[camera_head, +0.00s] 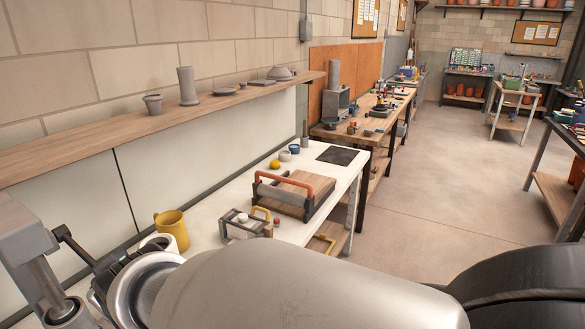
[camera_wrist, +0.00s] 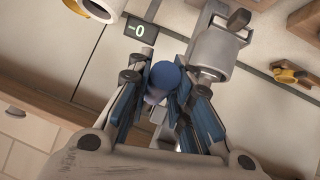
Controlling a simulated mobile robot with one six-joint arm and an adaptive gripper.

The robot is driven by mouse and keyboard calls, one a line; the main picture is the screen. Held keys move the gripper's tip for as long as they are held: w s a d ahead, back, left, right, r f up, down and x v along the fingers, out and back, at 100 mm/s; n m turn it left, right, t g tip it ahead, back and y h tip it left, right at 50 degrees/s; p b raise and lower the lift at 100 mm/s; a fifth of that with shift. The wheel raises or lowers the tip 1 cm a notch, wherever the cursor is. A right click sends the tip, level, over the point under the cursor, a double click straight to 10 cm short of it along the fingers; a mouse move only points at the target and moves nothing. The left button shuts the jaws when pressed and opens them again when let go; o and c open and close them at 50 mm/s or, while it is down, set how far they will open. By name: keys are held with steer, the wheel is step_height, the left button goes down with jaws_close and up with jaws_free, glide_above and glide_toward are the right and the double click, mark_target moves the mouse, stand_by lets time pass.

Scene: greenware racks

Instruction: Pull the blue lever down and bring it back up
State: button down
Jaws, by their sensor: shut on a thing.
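The blue lever's round knob (camera_wrist: 166,78) shows near the middle of the wrist view. My gripper (camera_wrist: 160,98) has its two dark, blue-padded fingers on either side of the knob and is shut on it. In the head view my large grey arm link fills the bottom, and the lever and fingertips cannot be made out there.
A grey machine part with a cylinder (camera_wrist: 210,55) stands beside the fingers, near a small display (camera_wrist: 137,29). A yellow mug (camera_head: 172,230), a slab roller with an orange handle (camera_head: 290,193) and small pots share the white table (camera_head: 228,196). A wooden shelf (camera_head: 110,142) runs above. Open floor lies right.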

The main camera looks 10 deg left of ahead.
steer(key=c, duration=1.4)
jaws_free()
steer(key=shift+c, duration=0.2)
steer(key=shift+a, duration=0.1)
steer(key=v, duration=1.2)
steer(key=shift+f, duration=0.1)
